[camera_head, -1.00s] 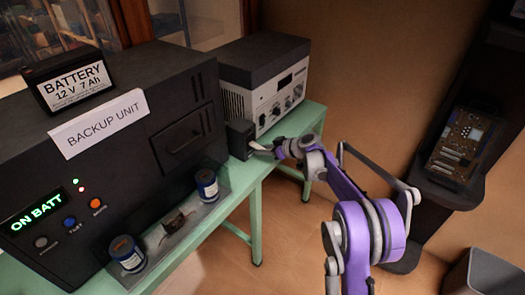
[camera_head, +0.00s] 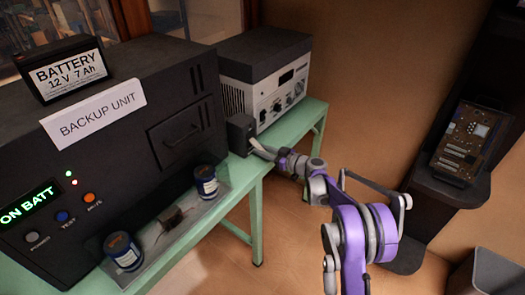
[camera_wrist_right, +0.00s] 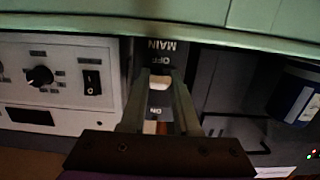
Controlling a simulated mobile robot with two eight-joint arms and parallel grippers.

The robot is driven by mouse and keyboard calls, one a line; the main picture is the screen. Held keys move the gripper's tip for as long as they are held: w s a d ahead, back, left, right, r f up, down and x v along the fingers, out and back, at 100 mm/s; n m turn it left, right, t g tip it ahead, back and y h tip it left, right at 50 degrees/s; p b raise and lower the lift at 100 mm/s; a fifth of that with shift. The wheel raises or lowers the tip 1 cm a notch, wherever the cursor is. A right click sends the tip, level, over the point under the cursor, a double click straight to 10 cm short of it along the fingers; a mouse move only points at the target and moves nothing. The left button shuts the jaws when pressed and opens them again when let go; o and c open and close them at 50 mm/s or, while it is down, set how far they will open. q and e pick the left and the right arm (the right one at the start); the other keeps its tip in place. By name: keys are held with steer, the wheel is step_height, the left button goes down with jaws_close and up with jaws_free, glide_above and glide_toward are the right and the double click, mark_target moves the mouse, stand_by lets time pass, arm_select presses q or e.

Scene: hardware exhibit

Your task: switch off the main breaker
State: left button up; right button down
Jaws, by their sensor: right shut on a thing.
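The main breaker (camera_head: 240,134) is a small dark box on the green bench between the backup unit and the grey instrument. In the right wrist view the breaker (camera_wrist_right: 163,58) appears upside down, with MAIN and OFF toward the top and ON lower down. My right gripper (camera_head: 257,147) is at the breaker's front. In the wrist view its two fingers (camera_wrist_right: 160,80) close around the breaker's small lever, whose pale end shows between them near the OFF label. An orange patch shows lower, near ON. The fingers hide part of the lever. My left gripper is not in view.
The black backup unit (camera_head: 95,160) reads ON BATT, with a battery (camera_head: 60,70) on top. Two blue cans (camera_head: 206,182) stand on the bench (camera_head: 250,185) before it. A grey instrument (camera_head: 265,85) stands right of the breaker. Open floor lies in front.

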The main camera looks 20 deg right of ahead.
steer(key=c, duration=0.6)
jaws_free()
steer(key=shift+c, duration=0.2)
steer(key=v, duration=1)
steer(key=shift+s+d, duration=0.25)
steer(key=shift+s, duration=0.1)
